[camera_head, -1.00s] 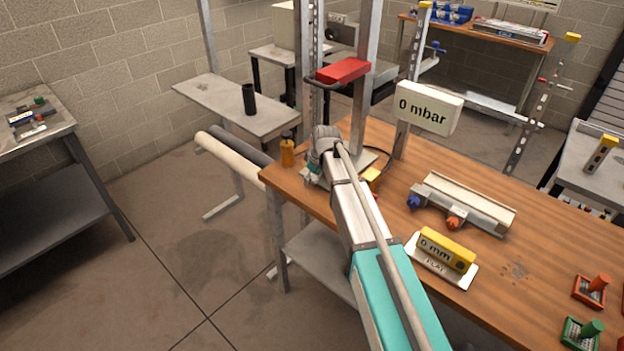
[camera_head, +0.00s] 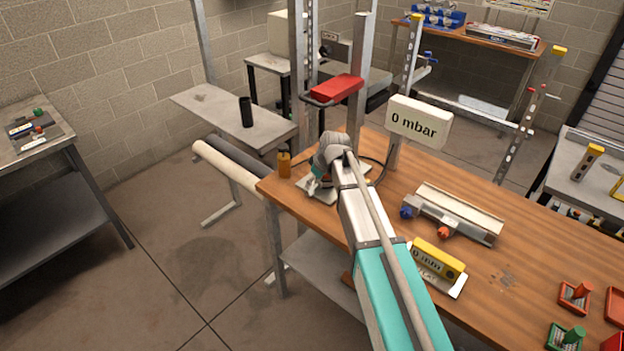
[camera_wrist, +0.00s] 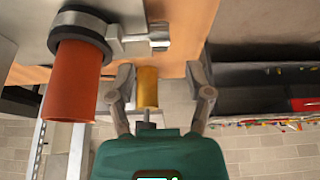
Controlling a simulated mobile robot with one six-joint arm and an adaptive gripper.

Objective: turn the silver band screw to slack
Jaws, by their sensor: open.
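In the wrist view a red-orange pipe (camera_wrist: 72,80) hangs at left with a dark band (camera_wrist: 82,28) around its upper end. A silver fitting (camera_wrist: 146,42) with a wider right end sticks out to the right of the band; it appears to be the band screw. My gripper (camera_wrist: 160,76) is open, its fingers apart below the fitting. A brass-coloured cylinder (camera_wrist: 148,88) shows between the fingers; I cannot tell whether anything touches it. In the head view my gripper (camera_head: 318,180) is low over a pale plate (camera_head: 322,195) at the bench's left end, and my wrist hides the band and screw.
Metal uprights with a red block (camera_head: 337,88) stand behind my wrist. A "0 mbar" sign (camera_head: 419,118), a grey trough (camera_head: 455,213) and a yellow "0 mm" gauge (camera_head: 437,259) are on the wooden bench to the right. An amber cylinder (camera_head: 284,165) stands close left of my gripper.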

